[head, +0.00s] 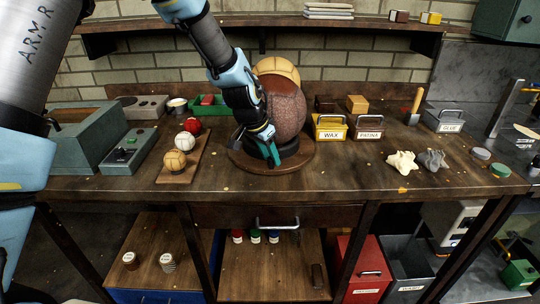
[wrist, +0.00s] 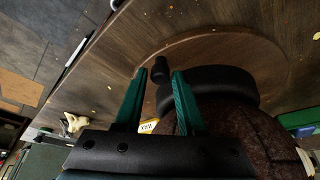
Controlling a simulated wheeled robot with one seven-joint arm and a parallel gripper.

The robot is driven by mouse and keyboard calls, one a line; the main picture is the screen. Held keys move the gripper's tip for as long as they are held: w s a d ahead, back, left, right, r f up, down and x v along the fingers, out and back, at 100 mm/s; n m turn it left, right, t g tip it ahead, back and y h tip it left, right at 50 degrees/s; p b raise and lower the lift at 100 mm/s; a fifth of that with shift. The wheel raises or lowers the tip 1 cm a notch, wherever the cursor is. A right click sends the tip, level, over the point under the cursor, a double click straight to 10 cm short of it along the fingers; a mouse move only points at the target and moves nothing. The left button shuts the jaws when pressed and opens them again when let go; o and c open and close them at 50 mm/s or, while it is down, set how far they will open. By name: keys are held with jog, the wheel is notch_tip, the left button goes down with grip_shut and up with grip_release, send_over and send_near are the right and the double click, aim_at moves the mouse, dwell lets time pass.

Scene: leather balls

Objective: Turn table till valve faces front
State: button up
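A round wooden turntable (head: 302,160) lies on the bench; its curved edge also shows in the wrist view (wrist: 225,45). On it a large brown leather ball (head: 289,112) sits in a black ring stand (wrist: 225,82). A yellow-tan panelled ball top (head: 277,67) shows behind and above the brown one. A short black peg (wrist: 162,70) sticks out by the ring. My gripper (head: 273,160) is low over the front of the turntable. In the wrist view its two green fingers (wrist: 161,75) are apart, with the peg appearing between their tips. I cannot make out a valve.
Left of the turntable, a wooden board (head: 193,165) holds several small balls. Right are a yellow WAX bin (head: 329,128), a PATINA bin (head: 369,129) and crumpled cloths (head: 402,163). The bench front is mostly clear; a drawer handle (head: 277,224) protrudes below.

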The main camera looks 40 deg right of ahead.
grip_shut()
dwell(1.0)
